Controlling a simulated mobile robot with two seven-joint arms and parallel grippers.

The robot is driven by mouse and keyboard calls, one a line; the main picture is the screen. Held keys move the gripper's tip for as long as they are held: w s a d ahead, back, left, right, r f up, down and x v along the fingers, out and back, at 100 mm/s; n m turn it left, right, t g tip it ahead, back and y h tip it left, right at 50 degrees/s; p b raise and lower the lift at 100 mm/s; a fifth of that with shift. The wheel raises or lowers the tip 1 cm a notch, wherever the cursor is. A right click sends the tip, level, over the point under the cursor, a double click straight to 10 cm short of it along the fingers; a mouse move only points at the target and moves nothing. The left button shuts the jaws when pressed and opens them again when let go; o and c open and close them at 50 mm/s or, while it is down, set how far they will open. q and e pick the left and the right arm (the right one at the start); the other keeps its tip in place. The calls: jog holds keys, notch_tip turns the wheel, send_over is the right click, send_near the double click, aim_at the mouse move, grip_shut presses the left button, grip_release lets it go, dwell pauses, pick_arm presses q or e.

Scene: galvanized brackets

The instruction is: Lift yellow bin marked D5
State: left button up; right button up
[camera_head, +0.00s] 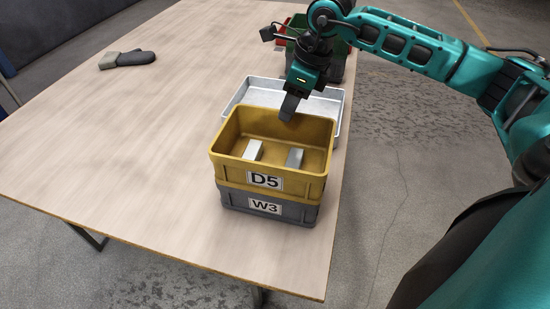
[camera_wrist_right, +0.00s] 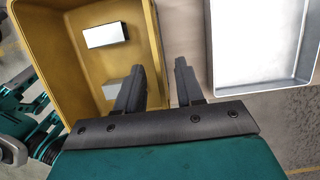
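The yellow bin marked D5 (camera_head: 232,167) sits on top of a grey bin marked W3 (camera_head: 230,197) near the table's right edge. Two small metal pieces (camera_head: 254,150) lie inside it, apart. My right gripper (camera_head: 288,108) points down at the bin's far wall. In the right wrist view its two fingers (camera_wrist_right: 159,66) are apart, with the yellow bin's wall (camera_wrist_right: 155,45) between them in the picture. I cannot tell whether either finger touches the wall. My left gripper is not in the head view.
A shallow silver tray (camera_head: 262,92) stands just behind the stacked bins. A grey and dark object (camera_head: 136,59) lies at far left.

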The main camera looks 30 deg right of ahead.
aim_at(275, 153)
jog(key=x, duration=0.5)
jog(key=shift+a+f, duration=0.1)
jog(key=shift+f, duration=0.05)
grip_shut()
dwell(0.4)
